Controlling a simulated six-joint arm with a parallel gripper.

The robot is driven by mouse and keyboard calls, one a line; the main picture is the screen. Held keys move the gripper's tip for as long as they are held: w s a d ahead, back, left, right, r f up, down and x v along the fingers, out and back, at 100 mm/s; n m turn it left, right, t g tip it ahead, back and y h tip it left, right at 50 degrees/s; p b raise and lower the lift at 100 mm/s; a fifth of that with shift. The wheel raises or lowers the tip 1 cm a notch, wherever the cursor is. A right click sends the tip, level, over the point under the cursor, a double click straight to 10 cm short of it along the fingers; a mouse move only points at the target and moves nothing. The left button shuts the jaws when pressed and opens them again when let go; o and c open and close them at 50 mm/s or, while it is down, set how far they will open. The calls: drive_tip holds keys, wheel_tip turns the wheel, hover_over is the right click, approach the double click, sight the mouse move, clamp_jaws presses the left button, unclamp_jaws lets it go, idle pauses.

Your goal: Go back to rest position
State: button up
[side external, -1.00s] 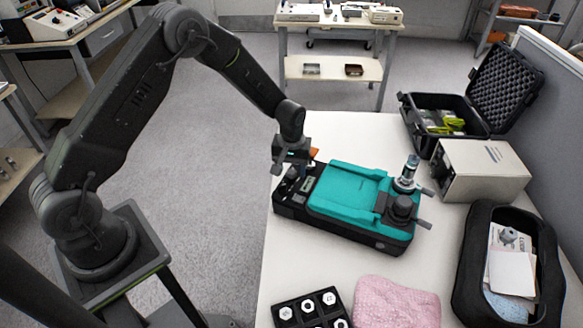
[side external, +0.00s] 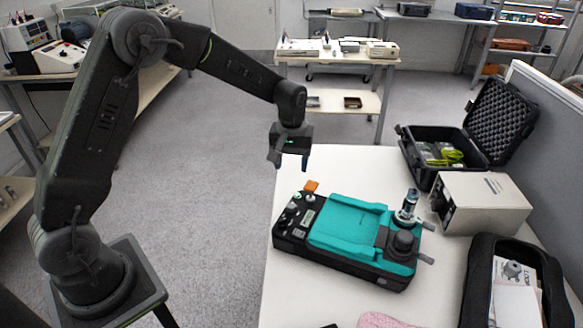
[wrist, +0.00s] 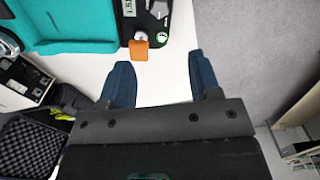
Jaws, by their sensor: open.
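My gripper (side external: 290,160) is open and empty, raised above the far left edge of the white table in the side view. In the wrist view its two blue fingertips (wrist: 162,78) stand wide apart with nothing between them. The teal and black calibration device (side external: 345,227) sits on the table below and to the right of my gripper. Its control panel with knobs and a small display (side external: 300,215) faces left. An orange tab (side external: 311,186) stands at the panel's back edge; it also shows in the wrist view (wrist: 139,51). My gripper is apart from the device.
A beige box (side external: 485,203) and an open black case (side external: 445,150) stand at the back right of the white table (side external: 350,160). A black pouch (side external: 480,290) and a pink cloth (side external: 382,320) lie nearer. Free floor and air surround my arm on the left.

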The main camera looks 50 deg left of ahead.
drive_tip(key=s+d+r+m+t, duration=0.2)
drive_tip(key=s+r+m+t, duration=0.15)
drive_tip(key=s+r, duration=0.9)
drive_tip(key=s+d+r+m+t, duration=0.1)
drive_tip(key=s+r+m, duration=0.1)
drive_tip(key=s, duration=0.5)
drive_tip(key=s+d+r+m+t, duration=0.1)
drive_tip(key=s+m, duration=0.1)
drive_tip(key=s, duration=0.5)
drive_tip(key=shift+s+r, duration=0.2)
drive_tip(key=shift+r, duration=0.15)
drive_tip(key=shift+c, duration=0.3)
idle(1.1)
